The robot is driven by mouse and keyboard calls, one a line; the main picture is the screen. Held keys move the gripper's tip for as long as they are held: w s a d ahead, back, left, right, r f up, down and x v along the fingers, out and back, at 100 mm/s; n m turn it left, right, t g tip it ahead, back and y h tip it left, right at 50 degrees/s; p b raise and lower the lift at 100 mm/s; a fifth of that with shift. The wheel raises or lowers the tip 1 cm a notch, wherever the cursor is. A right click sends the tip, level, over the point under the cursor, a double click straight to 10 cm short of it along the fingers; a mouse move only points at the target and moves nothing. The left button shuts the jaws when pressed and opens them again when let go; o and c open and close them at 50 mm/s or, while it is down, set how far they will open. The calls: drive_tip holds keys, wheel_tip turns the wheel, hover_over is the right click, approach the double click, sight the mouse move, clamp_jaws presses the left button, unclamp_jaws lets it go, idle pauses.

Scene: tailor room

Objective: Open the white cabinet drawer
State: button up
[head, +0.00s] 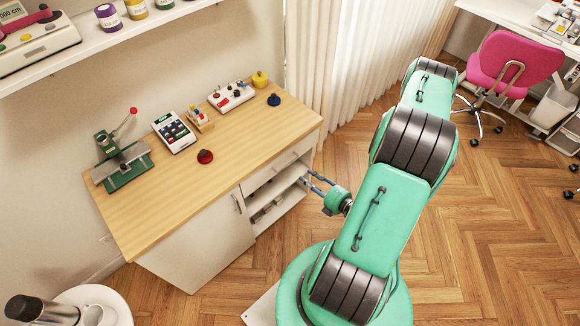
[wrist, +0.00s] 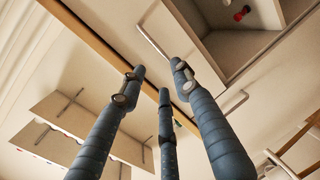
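The white cabinet (head: 200,245) has a light wooden top. Its drawer (head: 262,177) is at the upper right of the front, above open shelves, and looks closed. In the wrist view the pale drawer front (wrist: 128,22) lies between the wooden top edge and the open compartment, with a thin bar handle (wrist: 153,41) on it. My gripper (head: 308,181) is in front of the cabinet's right part, near shelf height. In the wrist view its three dark fingers (wrist: 160,77) are spread, with nothing between them. Their tips are near the handle; contact cannot be told.
A door handle (head: 237,203) is on the cabinet's left door. A press (head: 122,160), a calculator (head: 174,131) and a red knob-like item (head: 205,156) stand on top. A curtain (head: 345,60) hangs behind. A pink chair (head: 515,60) is at far right. The wooden floor right of the cabinet is open.

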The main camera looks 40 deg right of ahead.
sight(288, 165)
drive_tip(key=shift+b+x, duration=0.9)
drive_tip(key=shift+x, duration=5.2)
drive_tip(key=shift+c, duration=0.5)
clamp_jaws()
